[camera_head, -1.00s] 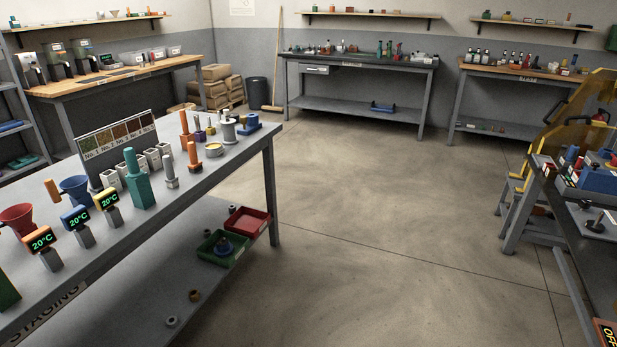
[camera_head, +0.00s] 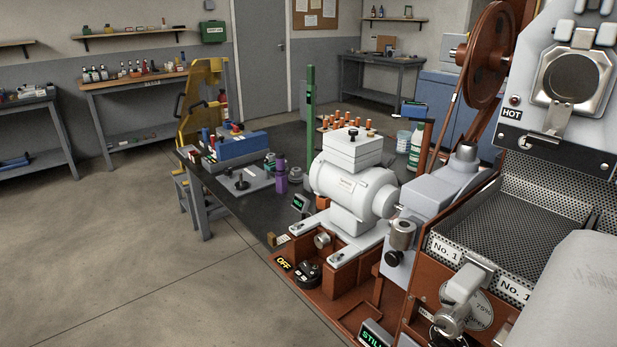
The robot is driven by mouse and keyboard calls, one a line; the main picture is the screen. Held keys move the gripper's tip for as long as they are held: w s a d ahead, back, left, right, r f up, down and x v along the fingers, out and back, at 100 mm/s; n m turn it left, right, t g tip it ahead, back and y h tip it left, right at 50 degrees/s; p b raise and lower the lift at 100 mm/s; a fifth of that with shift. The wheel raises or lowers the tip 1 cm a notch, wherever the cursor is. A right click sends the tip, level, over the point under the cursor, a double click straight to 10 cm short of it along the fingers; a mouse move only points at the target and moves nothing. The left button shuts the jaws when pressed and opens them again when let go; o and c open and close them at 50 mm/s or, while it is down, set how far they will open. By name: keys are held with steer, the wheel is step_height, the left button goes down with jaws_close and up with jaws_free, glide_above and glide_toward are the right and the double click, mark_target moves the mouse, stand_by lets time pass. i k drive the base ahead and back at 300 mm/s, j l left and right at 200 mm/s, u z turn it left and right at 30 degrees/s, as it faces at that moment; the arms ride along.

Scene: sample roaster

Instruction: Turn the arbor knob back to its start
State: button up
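Which part is the arbor knob I cannot tell for sure. A black knob (camera_head: 353,133) tops the white block above the white motor (camera_head: 347,190), in the middle of the head view. Another dark knob (camera_head: 241,181) stands on a grey plate on the black bench. No knob's turned angle can be read. My gripper is not in view.
The red-brown roaster (camera_head: 488,55) with a large wheel, perforated trays and a "HOT" label fills the right side. The black bench (camera_head: 250,215) holds a blue block (camera_head: 242,145), purple part (camera_head: 281,176) and green post (camera_head: 310,112). Open floor lies left.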

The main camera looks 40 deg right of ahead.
mark_target(228, 172)
steer(key=i+j+z, duration=0.1)
steer(key=z, duration=0.25)
steer(key=j+z, duration=0.3)
steer(key=i+j+z, duration=0.1)
steer(key=j+z, duration=0.75)
steer(key=j, duration=0.95)
steer(key=k+j+z, duration=0.1)
steer(key=j, duration=0.5)
steer(key=k, duration=0.05)
